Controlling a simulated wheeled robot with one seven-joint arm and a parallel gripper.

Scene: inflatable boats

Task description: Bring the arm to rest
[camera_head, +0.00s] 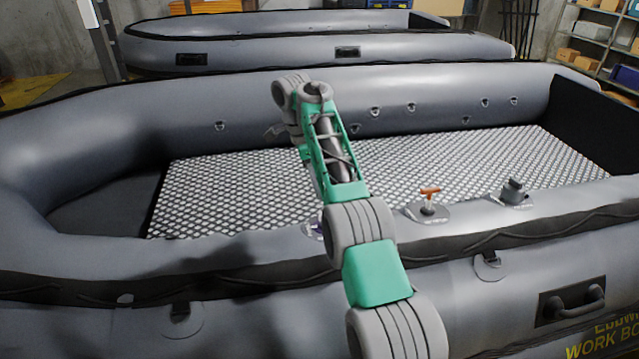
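My arm reaches up from the bottom of the head view, in green and grey links, over the near tube of a grey inflatable boat (90,250). Its far end is above the boat's checkered floor (220,195). My gripper (272,130) shows only as a small grey part at the left of the arm's end, partly hidden by the wrist. Whether its fingers are open or shut does not show, and I see nothing clearly held in it.
On the near tube sit an orange-handled valve (429,196) and a dark grey valve fitting (513,190). A black carry handle (572,301) is on the outer side. A second boat (270,50) lies behind. Shelves with boxes (595,30) stand at the back right.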

